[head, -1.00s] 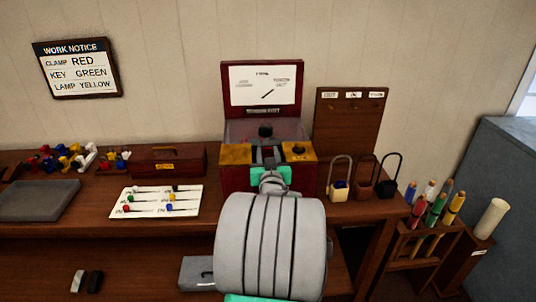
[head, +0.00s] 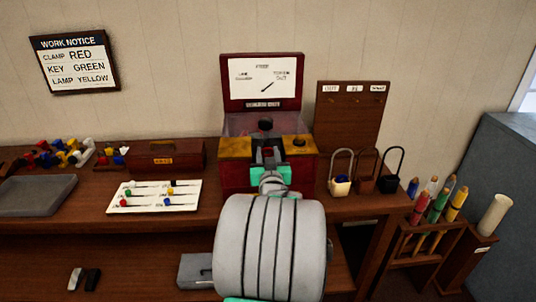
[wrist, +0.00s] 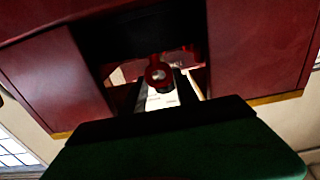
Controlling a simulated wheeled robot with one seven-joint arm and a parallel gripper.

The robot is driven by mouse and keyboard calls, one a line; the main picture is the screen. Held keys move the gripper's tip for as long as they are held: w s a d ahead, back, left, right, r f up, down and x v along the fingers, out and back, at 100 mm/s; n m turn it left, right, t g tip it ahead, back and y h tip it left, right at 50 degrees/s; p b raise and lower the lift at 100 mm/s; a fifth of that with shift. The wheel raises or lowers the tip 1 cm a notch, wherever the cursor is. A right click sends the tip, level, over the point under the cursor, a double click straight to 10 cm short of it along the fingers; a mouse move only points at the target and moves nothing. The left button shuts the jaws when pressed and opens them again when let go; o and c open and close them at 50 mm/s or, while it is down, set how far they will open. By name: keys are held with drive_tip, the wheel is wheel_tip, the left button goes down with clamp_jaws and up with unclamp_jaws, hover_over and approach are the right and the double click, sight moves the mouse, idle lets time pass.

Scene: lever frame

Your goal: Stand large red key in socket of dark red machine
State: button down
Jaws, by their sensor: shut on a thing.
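The dark red machine (head: 270,104) stands on the bench in the middle of the head view, with yellow top plates, an upright back panel and a black knob. My gripper (head: 268,157) is at its front, at the gap between the yellow plates. In the wrist view, my gripper (wrist: 160,90) is shut on a red piece with a round head (wrist: 157,72), which looks like the large red key. Dark red machine walls stand on both sides of it. The socket and the key's lower end are hidden, so I cannot tell whether the key is in the socket.
A white card (head: 152,208) with several small coloured pieces lies left of the machine, near a wooden box (head: 165,158). Several padlocks (head: 341,186) stand close on the right. A grey tray (head: 35,197) lies far left.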

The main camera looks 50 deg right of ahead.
drive_tip(key=shift+f+b, duration=0.35)
drive_tip(key=shift+f, duration=0.05)
drive_tip(key=c, duration=0.9)
unclamp_jaws()
drive_tip(key=shift+o, duration=0.2)
drive_tip(key=b+v, duration=0.1)
drive_tip(key=v, duration=0.6)
